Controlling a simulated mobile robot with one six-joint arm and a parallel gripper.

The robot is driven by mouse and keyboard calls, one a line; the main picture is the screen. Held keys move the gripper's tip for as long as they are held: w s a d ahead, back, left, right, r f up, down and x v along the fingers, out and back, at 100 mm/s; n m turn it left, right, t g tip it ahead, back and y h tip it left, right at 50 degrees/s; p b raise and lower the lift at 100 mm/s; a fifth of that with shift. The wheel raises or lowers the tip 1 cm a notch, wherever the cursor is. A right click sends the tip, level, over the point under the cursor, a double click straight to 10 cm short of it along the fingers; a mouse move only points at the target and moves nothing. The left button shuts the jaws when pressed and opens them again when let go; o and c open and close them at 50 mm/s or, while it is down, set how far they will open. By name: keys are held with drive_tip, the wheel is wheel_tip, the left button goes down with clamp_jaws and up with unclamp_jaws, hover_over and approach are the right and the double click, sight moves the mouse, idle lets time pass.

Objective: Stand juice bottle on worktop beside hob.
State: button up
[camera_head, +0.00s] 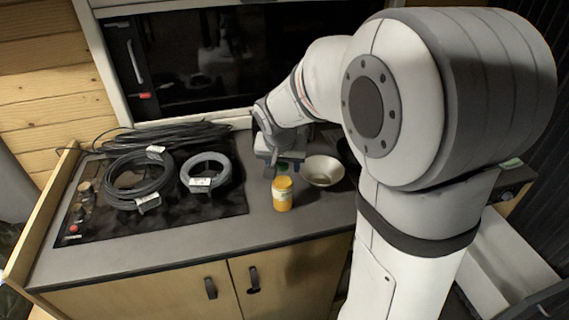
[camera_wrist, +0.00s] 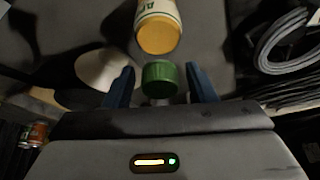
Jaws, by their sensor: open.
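The juice bottle (camera_head: 282,196), orange with a white label, stands upright on the grey worktop (camera_head: 240,232), right of the hob (camera_head: 205,221). In the wrist view the bottle (camera_wrist: 158,32) shows its orange part and label, cut by the top edge. A green cap (camera_wrist: 160,78) lies in line with it, between the blue fingers; I cannot tell whether the cap belongs to this bottle. My gripper (camera_head: 281,168) is just behind the bottle in the head view. In the wrist view my gripper (camera_wrist: 162,84) is open, with a gap on each side of the cap.
A pale bowl (camera_head: 323,171) stands close to the right of my gripper. A black cable coil (camera_head: 117,186) and a grey coil (camera_head: 190,180) lie on the hob, with more black cable behind. A tin (camera_wrist: 33,134) shows in the wrist view. The worktop's front strip is clear.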

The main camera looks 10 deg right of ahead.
drive_tip(key=b+v, duration=0.1)
drive_tip(key=v, duration=1)
drive_tip(key=s+f+n, duration=0.2)
drive_tip(key=s+f, duration=0.1)
drive_tip(key=s, duration=0.6)
drive_tip(key=s+d+f+n+g+y, duration=0.1)
drive_tip(key=s+f, duration=0.3)
drive_tip(key=s, duration=0.5)
drive_tip(key=shift+d+f+n+y, duration=0.3)
drive_tip(key=shift+d+n, duration=0.05)
drive_tip(key=shift+n, duration=0.35)
